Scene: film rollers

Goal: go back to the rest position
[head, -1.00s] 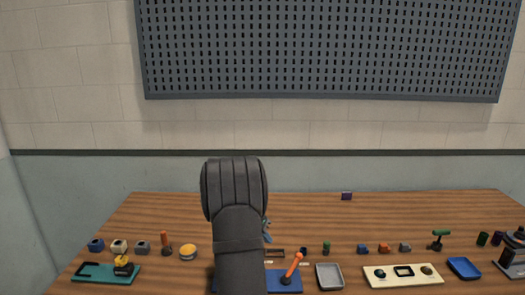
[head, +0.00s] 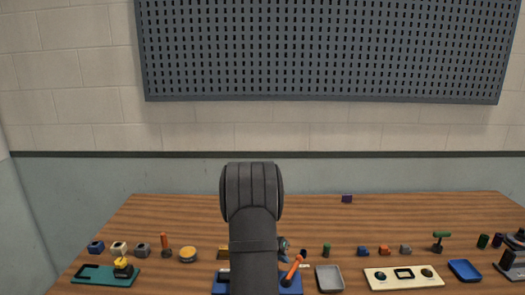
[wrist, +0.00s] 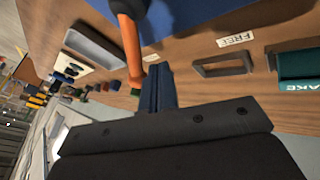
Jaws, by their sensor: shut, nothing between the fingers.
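My gripper shows in the wrist view (wrist: 158,92) as two dark blue fingers pressed together with nothing between them. It is above the table, near an orange lever handle (wrist: 130,45). In the head view my arm hides most of the gripper. My arm stands up in front of the blue board (head: 290,288), which carries the orange lever (head: 293,270).
The wooden table (head: 200,208) has clear room at the back. Along its front are a teal holder (head: 95,275), a yellow-topped round part (head: 188,253), a grey tray (head: 329,278), a cream panel (head: 390,283) and a blue tray (head: 465,270). A pegboard (head: 330,50) hangs behind.

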